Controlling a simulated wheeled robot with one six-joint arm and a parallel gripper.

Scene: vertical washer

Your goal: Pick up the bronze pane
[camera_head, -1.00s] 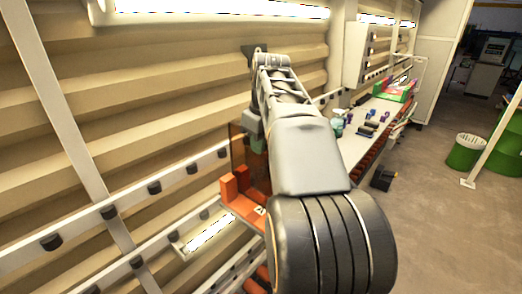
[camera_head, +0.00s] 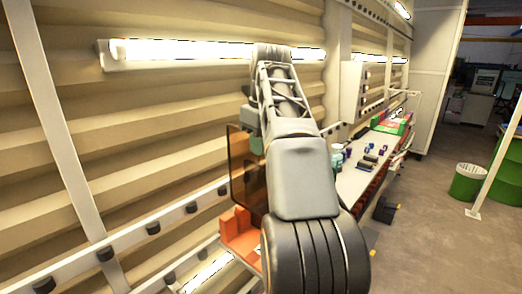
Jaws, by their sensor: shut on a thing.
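The bronze pane (camera_head: 243,172) is a brown, see-through sheet standing upright to the left of my arm. My gripper (camera_head: 256,146) is mostly hidden behind my arm; a small part shows at the pane's upper right edge, and it is shut on the pane. An orange holder (camera_head: 240,237) with raised ends is below the pane. The pane's lower edge is close above or at the holder; my arm hides part of it, so I cannot tell whether they touch.
A ribbed wall with a white rail (camera_head: 120,245) and black knobs runs along the left. A lit tube lamp (camera_head: 200,50) is on the wall above. A white bench (camera_head: 355,180) with small coloured items stands at right. Green drums (camera_head: 467,184) stand on open floor at far right.

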